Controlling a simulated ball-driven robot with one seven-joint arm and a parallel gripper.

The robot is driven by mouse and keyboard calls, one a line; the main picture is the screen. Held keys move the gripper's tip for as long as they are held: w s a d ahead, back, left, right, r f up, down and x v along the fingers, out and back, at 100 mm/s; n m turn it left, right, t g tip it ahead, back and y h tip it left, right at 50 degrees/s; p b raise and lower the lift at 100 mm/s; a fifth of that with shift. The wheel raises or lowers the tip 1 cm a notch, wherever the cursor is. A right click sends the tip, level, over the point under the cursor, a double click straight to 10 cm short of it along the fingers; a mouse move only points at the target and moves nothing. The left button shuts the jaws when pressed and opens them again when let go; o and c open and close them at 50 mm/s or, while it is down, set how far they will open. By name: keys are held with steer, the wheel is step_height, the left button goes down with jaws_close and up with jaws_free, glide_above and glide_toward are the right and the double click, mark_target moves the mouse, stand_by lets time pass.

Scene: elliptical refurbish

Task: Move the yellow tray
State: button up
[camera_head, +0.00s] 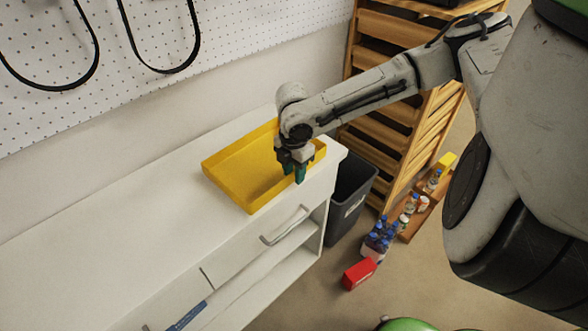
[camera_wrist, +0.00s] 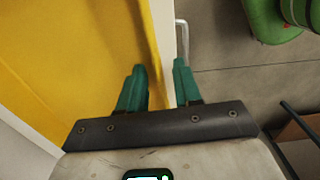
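The yellow tray (camera_head: 240,172) lies flat on the white counter, near its right end. It is shallow, with raised walls, and looks empty. My gripper (camera_head: 294,174) is over the tray's right front part, at its near rim, with green fingers pointing down. In the wrist view the tray (camera_wrist: 70,55) fills the left side. There my gripper (camera_wrist: 159,82) shows its two fingers apart, with the tray's edge between them. I cannot tell whether the fingers touch the wall. My arm hides part of the tray's right corner.
The white counter (camera_head: 110,215) is clear to the left of the tray. A drawer handle (camera_head: 286,226) sticks out at its front. A dark bin (camera_head: 350,195) and a wooden shelf (camera_head: 385,110) stand to the right. Bottles (camera_head: 378,240) and a red box (camera_head: 359,274) are on the floor.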

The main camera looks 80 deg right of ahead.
jaws_close()
steer(key=shift+w+a, duration=0.1)
stand_by(0.3)
